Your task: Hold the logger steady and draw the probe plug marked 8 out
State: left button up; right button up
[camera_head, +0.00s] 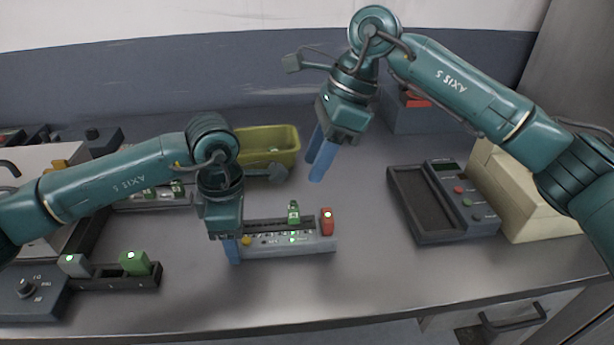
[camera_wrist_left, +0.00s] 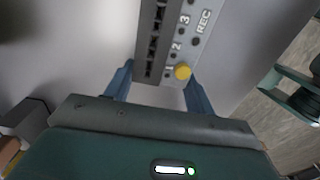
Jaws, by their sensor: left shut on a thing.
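The logger (camera_head: 285,245) is a long grey box on the bench with a row of sockets along its top. A green plug (camera_head: 294,212) and a red plug (camera_head: 327,221) stand upright in it, toward its right end. I cannot read an 8 on either. My left gripper (camera_head: 232,252) is shut on the logger's left end. In the left wrist view its fingers (camera_wrist_left: 158,82) straddle the end with the yellow button (camera_wrist_left: 182,72), beside the marks 1, 2, 3 and REC. My right gripper (camera_head: 314,171) is open and empty, in the air above and behind the logger.
An olive bin (camera_head: 272,147) stands behind the logger. A dark tray with a keyed panel (camera_head: 455,205) is to the right, beside a cream box (camera_head: 525,195). A black rack (camera_head: 115,275) with green and grey plugs is at the left. The bench front is clear.

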jog(key=shift+d+r, duration=0.2)
jog(key=shift+r, duration=0.4)
jog(key=shift+c, duration=0.3)
jog(key=s+a+r+n+y, duration=0.7)
jog(key=s+a+r+y, duration=0.1)
jog(key=a+r+y, duration=0.3)
jog(key=m+t+h, duration=0.9)
jog(key=m+t, duration=0.4)
jog(key=m, duration=0.8)
send_near(294, 203)
jog(key=shift+h, duration=0.4)
jog(key=x, duration=1.2)
jog(key=shift+w+a+r, duration=0.1)
jog(key=shift+w+a, duration=0.05)
jog(key=shift+a, duration=0.2)
